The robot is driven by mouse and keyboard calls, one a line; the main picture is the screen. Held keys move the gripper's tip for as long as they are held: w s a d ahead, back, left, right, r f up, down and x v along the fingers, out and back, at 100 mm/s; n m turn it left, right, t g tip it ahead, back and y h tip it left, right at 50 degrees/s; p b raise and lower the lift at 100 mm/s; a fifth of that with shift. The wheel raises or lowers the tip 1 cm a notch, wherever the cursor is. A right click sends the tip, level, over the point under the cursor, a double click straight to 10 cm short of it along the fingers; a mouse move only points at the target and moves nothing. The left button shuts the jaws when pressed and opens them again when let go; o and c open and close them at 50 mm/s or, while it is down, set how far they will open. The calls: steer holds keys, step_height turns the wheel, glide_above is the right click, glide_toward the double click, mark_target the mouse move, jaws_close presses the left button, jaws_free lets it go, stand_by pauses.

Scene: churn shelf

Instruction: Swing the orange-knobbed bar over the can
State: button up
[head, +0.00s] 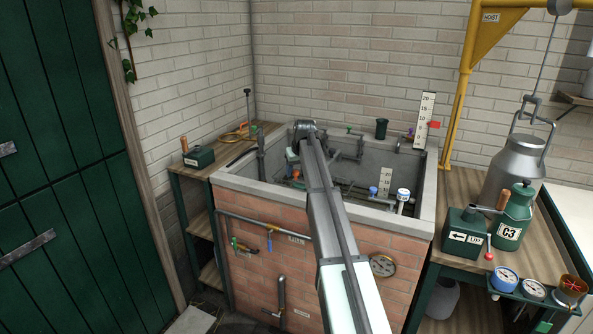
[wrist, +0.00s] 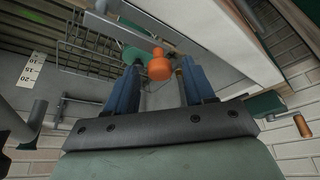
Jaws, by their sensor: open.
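An orange knob (wrist: 160,66) shows in the wrist view between the two blue fingers of my gripper (wrist: 160,72). The fingers are spread apart, with a gap visible on each side of the knob; its depth relative to the fingertips is unclear. A green rounded part (wrist: 134,54) lies just beyond it. The bar itself is not clearly visible.
The trough's grey rim (head: 265,194) surrounds pipes, a wire rack (wrist: 90,58) and gauges. A green crank box (head: 199,157) stands on the left bench. A green C3 can (head: 513,222) and a lever box (head: 463,232) crowd the right bench. The yellow hoist post (head: 458,120) stands behind.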

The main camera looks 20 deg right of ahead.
steer(key=shift+c, duration=0.2)
jaws_close()
steer(key=shift+w+d, duration=0.1)
stand_by(0.5)
steer(key=shift+w+d+m+h, duration=0.35)
steer(key=shift+w+m+h, duration=0.05)
steer(key=shift+m, duration=0.6)
steer(key=shift+w+d+m+g+h, duration=0.25)
steer(key=shift+d+m+h, duration=0.35)
steer(key=shift+m, duration=0.65)
steer(key=shift+w+d+m+g+h, duration=0.25)
steer(key=shift+d+m, duration=0.5)
steer(key=shift+m, duration=0.55)
steer(key=shift+w+d+m+g+h, duration=0.25)
steer(key=shift+d+m+h, duration=0.35)
steer(key=shift+m, duration=0.65)
steer(key=shift+s+d, duration=0.1)
steer(key=shift+d, duration=0.1)
